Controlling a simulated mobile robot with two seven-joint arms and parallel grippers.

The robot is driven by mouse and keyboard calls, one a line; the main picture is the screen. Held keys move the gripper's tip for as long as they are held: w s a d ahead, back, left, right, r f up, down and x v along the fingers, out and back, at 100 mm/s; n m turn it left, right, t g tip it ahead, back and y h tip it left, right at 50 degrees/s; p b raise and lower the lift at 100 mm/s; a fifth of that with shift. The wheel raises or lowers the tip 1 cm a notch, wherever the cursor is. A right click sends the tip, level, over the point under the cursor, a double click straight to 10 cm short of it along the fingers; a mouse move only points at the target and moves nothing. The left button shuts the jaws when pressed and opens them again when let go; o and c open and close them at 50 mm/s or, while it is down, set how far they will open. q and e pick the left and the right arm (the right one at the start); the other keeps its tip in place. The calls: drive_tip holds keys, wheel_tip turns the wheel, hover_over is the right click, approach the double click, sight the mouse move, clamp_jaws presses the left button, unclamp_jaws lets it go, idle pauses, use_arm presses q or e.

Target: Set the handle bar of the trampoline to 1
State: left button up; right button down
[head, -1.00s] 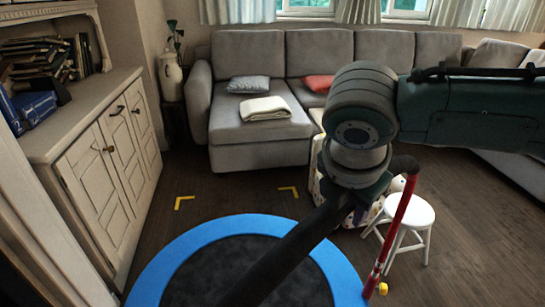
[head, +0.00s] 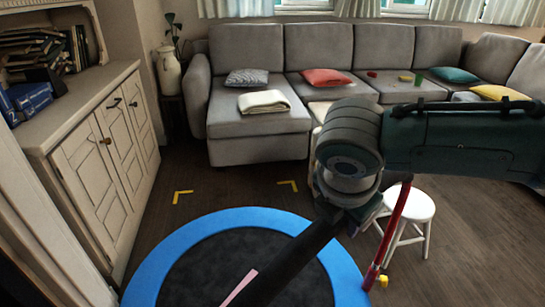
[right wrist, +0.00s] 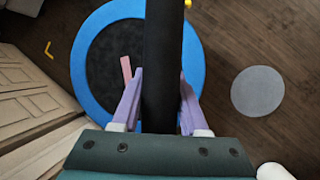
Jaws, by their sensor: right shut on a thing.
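The trampoline has a blue rim (head: 205,225) and a dark mat. Its black padded handle bar (head: 275,272) crosses above the mat in the head view, held on a red post (head: 394,225) with a yellow knob (head: 383,281) low down. My right gripper (right wrist: 160,98) is shut around the handle bar (right wrist: 162,45), with a purple finger on each side in the right wrist view. In the head view my wrist hides much of the grip and the bar's far end. My left gripper is not in view.
A pink strip (head: 238,288) lies over the mat. A white stool (head: 409,206) stands close to the red post. A cream cabinet (head: 100,165) is on the left, a grey sofa (head: 258,130) at the back. Bare floor with yellow corner marks (head: 181,195) lies between.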

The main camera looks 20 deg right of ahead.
sight(340, 221)
drive_tip(key=shift+s+d+f, duration=0.1)
drive_tip(key=shift+s+f, duration=0.05)
drive_tip(key=shift+f, duration=0.2)
drive_tip(key=c, duration=0.8)
unclamp_jaws()
drive_tip(key=shift+c, duration=0.2)
drive_tip(key=o, duration=0.4)
drive_tip(key=shift+r, duration=0.1)
drive_tip(key=shift+r, duration=0.1)
drive_tip(key=shift+a+r+p, duration=0.25)
drive_tip(key=shift+r+p, duration=0.1)
drive_tip(key=shift+r, duration=0.05)
drive_tip(key=p+v, duration=0.2)
drive_tip(key=v, duration=0.5)
drive_tip(key=shift+a+r+p, duration=0.1)
drive_tip(key=shift+r+p, duration=0.2)
drive_tip(key=shift+s+a+r, duration=0.2)
drive_tip(key=shift+s+r, duration=0.05)
drive_tip(key=shift+r, duration=0.25)
